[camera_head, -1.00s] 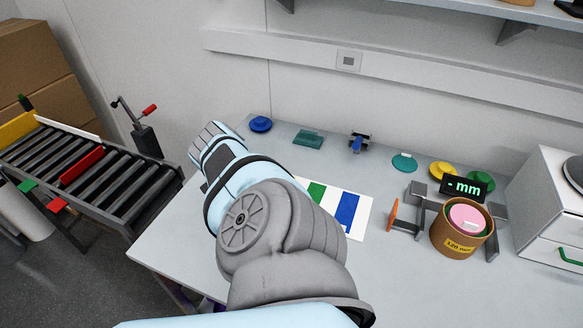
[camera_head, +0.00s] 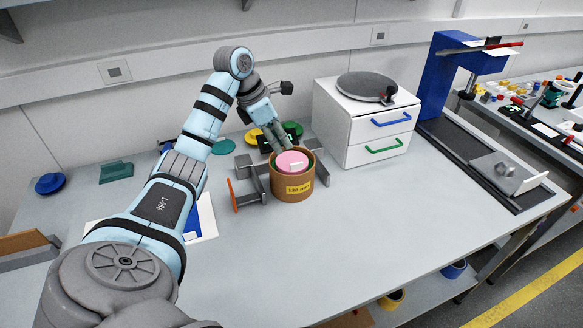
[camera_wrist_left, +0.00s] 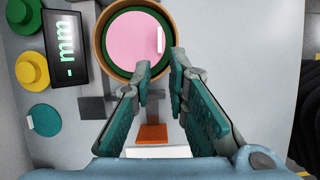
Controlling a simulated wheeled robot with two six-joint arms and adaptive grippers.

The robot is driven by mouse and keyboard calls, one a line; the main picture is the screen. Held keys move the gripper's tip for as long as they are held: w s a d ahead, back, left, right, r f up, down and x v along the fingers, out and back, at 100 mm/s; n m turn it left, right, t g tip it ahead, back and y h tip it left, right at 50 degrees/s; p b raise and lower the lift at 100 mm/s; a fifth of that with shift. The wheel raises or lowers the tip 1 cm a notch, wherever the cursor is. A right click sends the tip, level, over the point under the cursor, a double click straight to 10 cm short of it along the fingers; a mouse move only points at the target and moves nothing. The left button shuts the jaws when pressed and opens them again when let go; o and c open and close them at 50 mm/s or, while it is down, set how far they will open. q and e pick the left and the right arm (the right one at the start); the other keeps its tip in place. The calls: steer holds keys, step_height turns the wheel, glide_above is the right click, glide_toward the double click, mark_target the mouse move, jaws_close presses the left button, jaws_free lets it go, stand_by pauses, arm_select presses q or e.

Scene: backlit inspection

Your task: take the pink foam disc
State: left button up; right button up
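The pink foam disc (camera_head: 292,162) lies in the top of a brown round container with a yellow label (camera_head: 293,188). In the left wrist view the disc (camera_wrist_left: 136,40) lies on a green layer inside the container's rim (camera_wrist_left: 98,40), with a small white tag on its right part. My left gripper (camera_head: 282,146) is over the far side of the container. In the left wrist view its two fingers (camera_wrist_left: 160,80) are apart, with nothing between them, and their tips are by the container's near rim in that picture. My right gripper is in neither view.
A measuring stand with a "- mm" display (camera_wrist_left: 64,47) and an orange plate (camera_head: 234,195) stands beside the container. Yellow (camera_wrist_left: 32,70) and green (camera_wrist_left: 44,121) discs lie near it. A white drawer unit (camera_head: 365,120) stands to the right. The front table is clear.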

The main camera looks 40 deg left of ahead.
mark_target(295, 164)
arm_select(q)
steer(key=x, duration=0.9)
steer(key=shift+w+d+r, duration=0.2)
steer(key=shift+w, duration=0.1)
jaws_close()
